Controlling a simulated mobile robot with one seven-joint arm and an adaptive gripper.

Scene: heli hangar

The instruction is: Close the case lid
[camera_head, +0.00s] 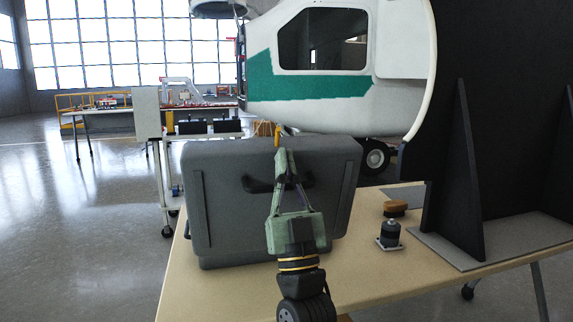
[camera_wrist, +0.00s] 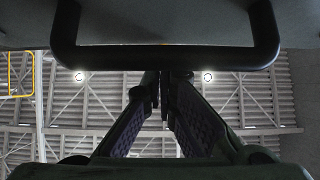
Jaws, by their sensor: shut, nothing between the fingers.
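The grey case (camera_head: 228,222) stands on the tan table in the head view, its broad ribbed face upright and slightly tilted. I cannot see its inside or tell the lid from the body. A dark handle (camera_head: 256,185) sits on that face; it fills the top of the wrist view (camera_wrist: 165,57). My gripper (camera_head: 281,155) is in front of the face, fingers pointing up and meeting at the tips, empty. In the wrist view the gripper's tips (camera_wrist: 165,77) are close to the handle bar. Whether they touch it is unclear.
The tan table (camera_head: 400,278) has free room at its front right. A small dark cylindrical part (camera_head: 389,234) and a brown-topped block (camera_head: 395,208) lie right of the case. A black braced panel (camera_head: 461,175) stands at the right. A white and green helicopter (camera_head: 310,98) is behind.

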